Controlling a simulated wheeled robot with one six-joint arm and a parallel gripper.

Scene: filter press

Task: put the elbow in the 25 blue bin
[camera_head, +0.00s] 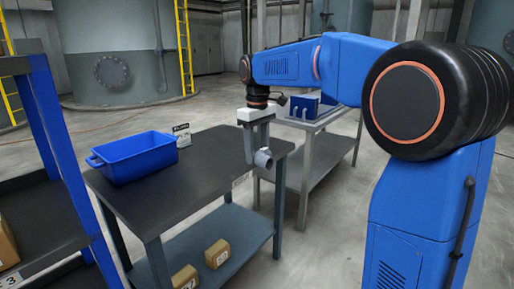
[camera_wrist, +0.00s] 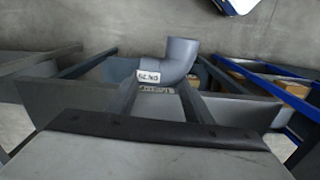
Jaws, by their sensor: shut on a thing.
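My gripper (camera_head: 254,150) is shut on a grey pipe elbow (camera_head: 263,158) and holds it in the air by the right part of the dark table (camera_head: 205,178). In the wrist view the elbow (camera_wrist: 180,58) sits at the tips of my gripper (camera_wrist: 160,98), with a white label that looks upside down and seems to read DN 25. A blue bin (camera_head: 140,162) stands on the left of the table, apart from the gripper. It looks empty where I see inside. A small white card (camera_head: 182,135) with unreadable print stands behind it.
Another blue container (camera_head: 306,108) is on a grey table behind. Cardboard boxes (camera_head: 217,254) lie on the dark table's lower shelf. A blue-framed rack (camera_head: 60,140) stands close at the left. The tabletop between bin and gripper is clear.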

